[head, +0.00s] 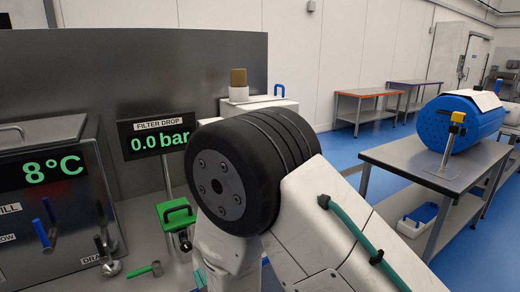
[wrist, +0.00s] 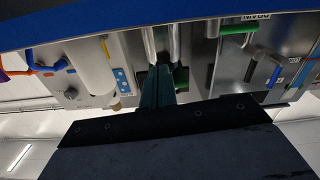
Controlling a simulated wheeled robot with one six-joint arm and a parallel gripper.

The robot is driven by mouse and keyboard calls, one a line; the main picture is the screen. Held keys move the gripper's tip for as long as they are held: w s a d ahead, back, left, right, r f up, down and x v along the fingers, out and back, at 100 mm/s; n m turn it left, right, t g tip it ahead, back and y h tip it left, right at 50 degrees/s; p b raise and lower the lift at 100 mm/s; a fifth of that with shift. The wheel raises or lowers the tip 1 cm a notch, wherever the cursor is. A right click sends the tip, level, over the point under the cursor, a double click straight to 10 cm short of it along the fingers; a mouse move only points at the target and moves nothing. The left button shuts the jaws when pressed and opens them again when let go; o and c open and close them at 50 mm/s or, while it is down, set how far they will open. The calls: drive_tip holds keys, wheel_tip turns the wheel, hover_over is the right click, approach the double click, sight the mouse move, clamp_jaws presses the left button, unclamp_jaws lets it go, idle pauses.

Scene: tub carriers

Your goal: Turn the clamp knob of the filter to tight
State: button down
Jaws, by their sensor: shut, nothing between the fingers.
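A display (head: 157,137) reading "FILTER DROP 0.0 bar" stands on a thin post left of centre in the head view. Below it is a green fitting (head: 176,211) with a dark round part (head: 185,240) under it. I cannot tell whether that dark part is the clamp knob. In the wrist view, which looks upside down, the teal fingers of my gripper (wrist: 158,86) are shut and empty. They point towards bright metal cylinders (wrist: 160,42); I cannot tell contact.
A steel unit (head: 70,250) with an 8°C display (head: 54,169) and handles stands at left. A green-handled valve (head: 145,270) is beside it. A steel table (head: 400,155) with a blue drum (head: 455,125) stands at right. Blue floor (head: 340,155) lies open between the tables.

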drive_tip(key=shift+m, duration=0.6)
drive_tip(key=shift+x, duration=3.5)
drive_tip(key=shift+r, duration=0.35)
drive_tip(key=shift+s+a, duration=0.15)
drive_tip(key=shift+a, duration=0.2)
drive_tip(key=shift+f, duration=0.35)
drive_tip(key=shift+s+d, duration=0.1)
drive_tip(key=shift+s, duration=0.05)
drive_tip(key=shift+v, duration=2.9)
drive_tip(key=shift+f, duration=0.1)
